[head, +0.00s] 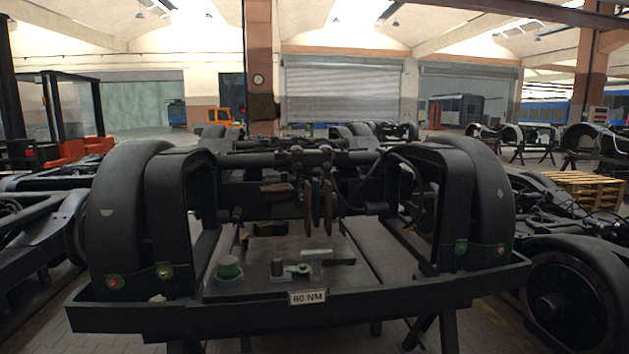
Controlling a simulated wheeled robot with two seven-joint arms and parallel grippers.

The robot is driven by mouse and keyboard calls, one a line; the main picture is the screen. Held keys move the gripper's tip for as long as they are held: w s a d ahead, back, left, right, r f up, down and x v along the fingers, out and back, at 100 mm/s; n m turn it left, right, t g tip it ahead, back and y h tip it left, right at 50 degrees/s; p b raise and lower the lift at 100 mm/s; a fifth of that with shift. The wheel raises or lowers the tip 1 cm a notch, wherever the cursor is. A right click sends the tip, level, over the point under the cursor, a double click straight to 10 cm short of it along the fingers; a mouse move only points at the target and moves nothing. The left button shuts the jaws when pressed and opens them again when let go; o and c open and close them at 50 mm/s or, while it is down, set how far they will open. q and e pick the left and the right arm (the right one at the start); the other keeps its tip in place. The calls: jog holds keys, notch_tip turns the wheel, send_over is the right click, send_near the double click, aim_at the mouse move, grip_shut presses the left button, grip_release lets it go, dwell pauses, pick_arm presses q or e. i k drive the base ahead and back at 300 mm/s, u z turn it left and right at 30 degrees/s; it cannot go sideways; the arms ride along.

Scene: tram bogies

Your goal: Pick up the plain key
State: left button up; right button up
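Several small items lie on a grey metal plate (275,247) in the middle of the bogie frame. A piece with a green ring-like part (298,269) lies near the front of the plate. A short pale bar (317,252) and a dark flat piece (340,262) lie just behind it to the right. A small dark upright cylinder (277,267) stands to its left. The items are too small to tell which one is the plain key. Neither of my grippers is in view.
A green-topped round item (229,268) stands at the plate's front left. A label reading about "60 NM" (307,297) is on the dark front beam (410,292). Large black curved guards (120,215) rise on both sides. Brown upright plates (328,207) hang above the plate.

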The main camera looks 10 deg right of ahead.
aim_at(316, 273)
jog(key=k, duration=1.25)
jog(key=z, duration=0.8)
jog(key=i, duration=1.1)
jog(key=z, duration=0.2)
